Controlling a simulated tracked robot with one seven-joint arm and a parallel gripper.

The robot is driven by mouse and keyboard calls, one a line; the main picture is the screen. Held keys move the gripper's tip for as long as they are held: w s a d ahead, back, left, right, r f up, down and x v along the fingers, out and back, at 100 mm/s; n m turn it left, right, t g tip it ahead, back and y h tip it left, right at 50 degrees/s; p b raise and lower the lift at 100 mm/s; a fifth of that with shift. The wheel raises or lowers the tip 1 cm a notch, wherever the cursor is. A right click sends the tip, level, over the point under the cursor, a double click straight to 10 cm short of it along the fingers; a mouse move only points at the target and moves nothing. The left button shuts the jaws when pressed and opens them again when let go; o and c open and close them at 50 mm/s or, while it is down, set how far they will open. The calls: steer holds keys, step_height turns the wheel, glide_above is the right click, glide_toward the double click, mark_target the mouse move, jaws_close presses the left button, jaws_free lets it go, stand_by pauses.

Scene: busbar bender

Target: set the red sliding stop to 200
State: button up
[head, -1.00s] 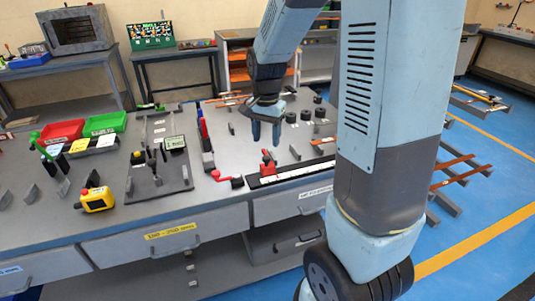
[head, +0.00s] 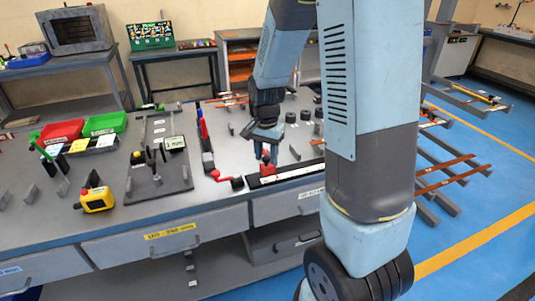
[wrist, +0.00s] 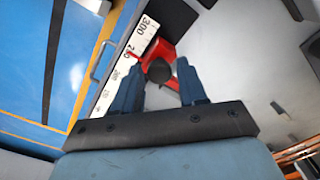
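The red sliding stop (head: 266,168) sits at the left end of the white scale (head: 300,173) along the bench's front edge. In the wrist view the stop (wrist: 164,52) is a red block with a dark round knob. A thin red part of it reaches the scale (wrist: 142,38) below the 300 mark; the exact reading is too small to tell. My gripper (head: 262,140) is just above the stop, pointing down. In the wrist view my gripper (wrist: 160,85) has its fingers apart, with the knob showing between them; I cannot tell whether they touch it.
A red-handled lever (head: 228,179) lies just left of the stop. A black plate with upright pins (head: 158,175) and a yellow button box (head: 97,199) are further left. Several black round pieces (head: 291,117) stand behind on the bench. Copper bars (head: 445,178) lie on a rack at right.

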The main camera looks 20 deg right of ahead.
jaws_close()
stand_by(0.4)
